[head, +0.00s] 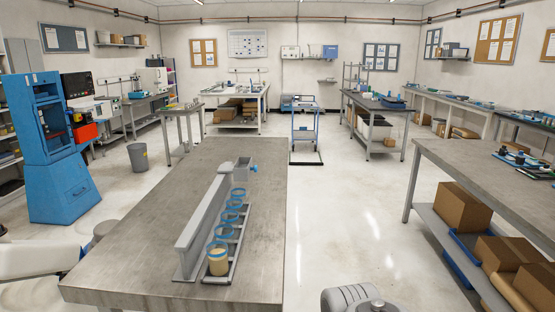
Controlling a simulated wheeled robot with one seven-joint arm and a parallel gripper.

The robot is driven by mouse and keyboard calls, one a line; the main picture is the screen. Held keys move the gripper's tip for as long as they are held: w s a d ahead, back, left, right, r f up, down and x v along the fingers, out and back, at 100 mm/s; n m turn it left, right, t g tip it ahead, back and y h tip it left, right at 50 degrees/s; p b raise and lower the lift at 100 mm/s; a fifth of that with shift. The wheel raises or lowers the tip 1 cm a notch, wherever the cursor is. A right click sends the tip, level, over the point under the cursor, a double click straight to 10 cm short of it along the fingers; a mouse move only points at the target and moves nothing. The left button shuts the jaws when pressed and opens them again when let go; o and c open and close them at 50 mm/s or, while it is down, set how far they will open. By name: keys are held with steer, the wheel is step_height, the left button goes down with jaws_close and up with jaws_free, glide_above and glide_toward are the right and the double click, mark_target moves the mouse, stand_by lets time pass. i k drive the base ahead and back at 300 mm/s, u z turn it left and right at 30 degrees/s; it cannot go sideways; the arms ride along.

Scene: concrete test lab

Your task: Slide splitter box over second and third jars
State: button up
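On the grey table (150,222) a long grey upright wall (207,218) runs away from me. Along its right side is a low grey rail track (236,250). A tan-filled jar (218,264) stands at the track's near end. Behind it, several blue rings (219,236) stand in a row along the track, overlapping in view; they may be rims of clear jars, but I cannot tell the jars apart. A small grey box (246,174) with a blue part is at the far end, apart from the tan jar; it may be the splitter box. My gripper is not in view.
The tabletop is bare left of the wall and along the right edge. A bench (500,185) with cardboard boxes (462,207) below stands right, across clear floor. A blue cabinet (58,150) and grey bin (138,157) stand left. A blue-framed cart (306,135) is farther back.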

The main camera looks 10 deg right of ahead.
mark_target(241, 171)
steer(key=z, duration=1)
steer(key=i, duration=2.95)
steer(key=u, duration=3.6)
